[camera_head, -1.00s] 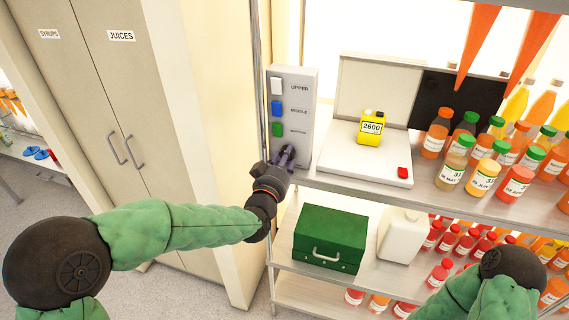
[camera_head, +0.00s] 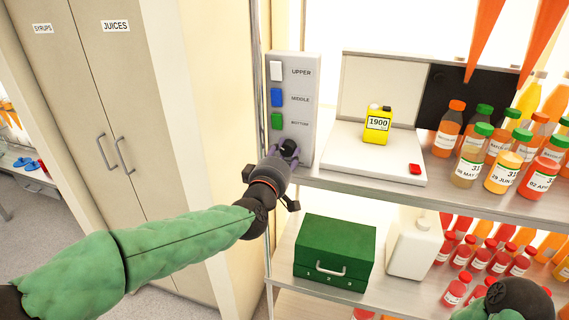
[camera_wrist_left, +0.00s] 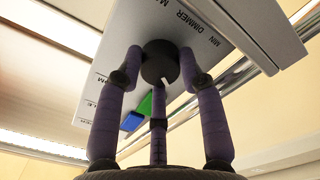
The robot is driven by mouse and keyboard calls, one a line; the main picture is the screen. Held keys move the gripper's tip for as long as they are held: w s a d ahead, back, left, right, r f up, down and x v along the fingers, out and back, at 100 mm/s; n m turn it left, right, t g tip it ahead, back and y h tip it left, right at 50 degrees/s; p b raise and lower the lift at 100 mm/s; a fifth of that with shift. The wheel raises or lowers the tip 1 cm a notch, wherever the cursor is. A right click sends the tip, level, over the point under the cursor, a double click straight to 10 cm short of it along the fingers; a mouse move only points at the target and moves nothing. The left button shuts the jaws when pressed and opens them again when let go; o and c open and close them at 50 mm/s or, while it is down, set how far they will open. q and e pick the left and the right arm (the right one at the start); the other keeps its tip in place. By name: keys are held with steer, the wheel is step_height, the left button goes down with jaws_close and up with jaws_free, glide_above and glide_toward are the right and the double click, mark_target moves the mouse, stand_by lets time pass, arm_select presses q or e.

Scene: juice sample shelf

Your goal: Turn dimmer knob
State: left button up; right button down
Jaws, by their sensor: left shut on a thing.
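The dimmer knob (camera_wrist_left: 160,62) is a round black knob with a white mark, on the underside-seen face of the grey switch panel (camera_head: 304,149). "DIMMER" and "MIN" are printed beside it in the left wrist view. My left gripper (camera_wrist_left: 160,70) has its purple fingers closed around the knob, touching its sides. A yellow meter (camera_head: 376,127) on the white device reads 1900. My right gripper is out of view; only part of my right arm shows.
White, blue and green switches (camera_head: 277,96) sit above the knob, labelled upper, middle and bottom. A shelf of juice bottles (camera_head: 500,172) stands to the right. A green box (camera_head: 335,249) and white canister (camera_head: 414,247) are on the shelf below. A cabinet (camera_head: 85,100) stands left.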

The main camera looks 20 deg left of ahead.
arm_select(q)
steer(key=shift+d+f+n+b, duration=0.25)
steer(key=shift+f+n+b, duration=0.25)
steer(key=shift+n+b, duration=0.3)
steer(key=o, duration=1.1)
steer(key=shift+o, duration=0.2)
steer(key=shift+r, duration=0.2)
steer(key=shift+r, duration=0.1)
steer(key=shift+a, duration=0.1)
steer(key=shift+s+r, duration=0.15)
steer(key=shift+s, duration=0.4)
steer(key=s, duration=1.1)
steer(key=shift+a, duration=0.15)
